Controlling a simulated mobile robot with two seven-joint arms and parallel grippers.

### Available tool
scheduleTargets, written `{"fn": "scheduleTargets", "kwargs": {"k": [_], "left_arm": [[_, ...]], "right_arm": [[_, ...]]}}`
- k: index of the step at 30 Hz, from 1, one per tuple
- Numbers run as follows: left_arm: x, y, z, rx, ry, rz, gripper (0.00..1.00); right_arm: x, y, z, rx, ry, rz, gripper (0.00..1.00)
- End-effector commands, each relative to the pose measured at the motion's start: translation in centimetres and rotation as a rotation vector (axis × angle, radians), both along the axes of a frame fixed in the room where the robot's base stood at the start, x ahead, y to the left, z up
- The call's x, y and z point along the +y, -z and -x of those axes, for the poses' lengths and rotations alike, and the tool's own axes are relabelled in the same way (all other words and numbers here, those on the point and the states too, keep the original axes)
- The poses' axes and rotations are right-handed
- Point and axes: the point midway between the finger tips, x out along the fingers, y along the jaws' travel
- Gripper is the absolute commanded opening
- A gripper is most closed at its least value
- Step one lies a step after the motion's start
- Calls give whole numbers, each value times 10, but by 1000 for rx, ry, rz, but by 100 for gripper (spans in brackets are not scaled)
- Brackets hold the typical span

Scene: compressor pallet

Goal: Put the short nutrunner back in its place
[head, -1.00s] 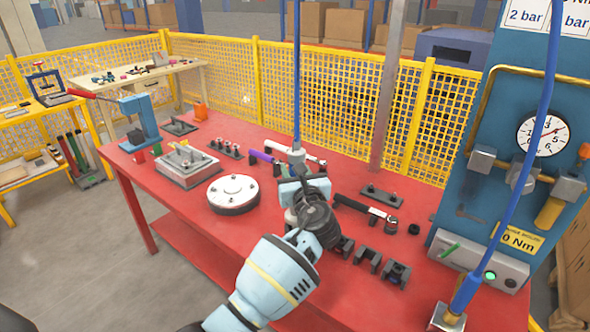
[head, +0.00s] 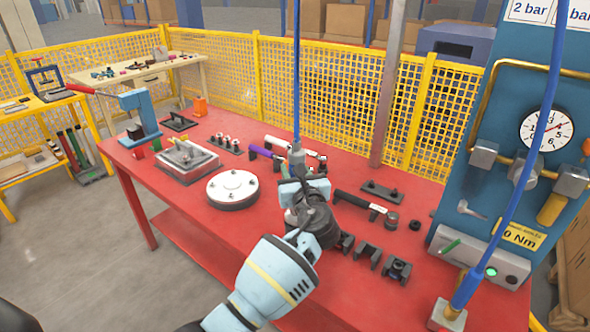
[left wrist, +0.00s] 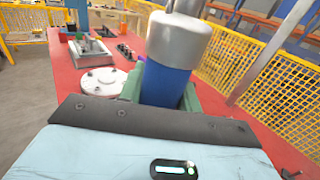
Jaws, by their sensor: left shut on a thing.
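My left gripper (head: 303,188) is above the right half of the red table, shut on the short nutrunner (head: 297,157). The nutrunner is roughly upright, with a grey top joined to a blue hose rising out of view. In the left wrist view its blue body and grey cap (left wrist: 168,80) stand between greenish jaws (left wrist: 130,88). My wrist hides its lower end in the head view. Several black cradles (head: 367,256) stand on the table just right of my wrist; my arm may hide part of that row. My right gripper is not in view.
A round pale flange (head: 232,188) and a grey block fixture (head: 187,163) are to the left. A black-handled wrench (head: 362,205) lies close on the right. A blue gauge panel (head: 500,185) with a hose borders the right end. Yellow mesh fencing (head: 340,95) stands behind.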

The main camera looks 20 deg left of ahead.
Motion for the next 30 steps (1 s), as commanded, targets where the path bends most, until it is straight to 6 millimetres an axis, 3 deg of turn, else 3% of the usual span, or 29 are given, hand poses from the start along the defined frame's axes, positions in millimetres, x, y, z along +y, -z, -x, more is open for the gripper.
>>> {"fn": "scheduleTargets", "kwargs": {"k": [29, 30], "left_arm": [[0, 10, 0, -8, 1, -2, 0], [0, 10, 0, -8, 1, -2, 36]], "right_arm": [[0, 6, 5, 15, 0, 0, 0], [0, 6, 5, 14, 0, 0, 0]]}}
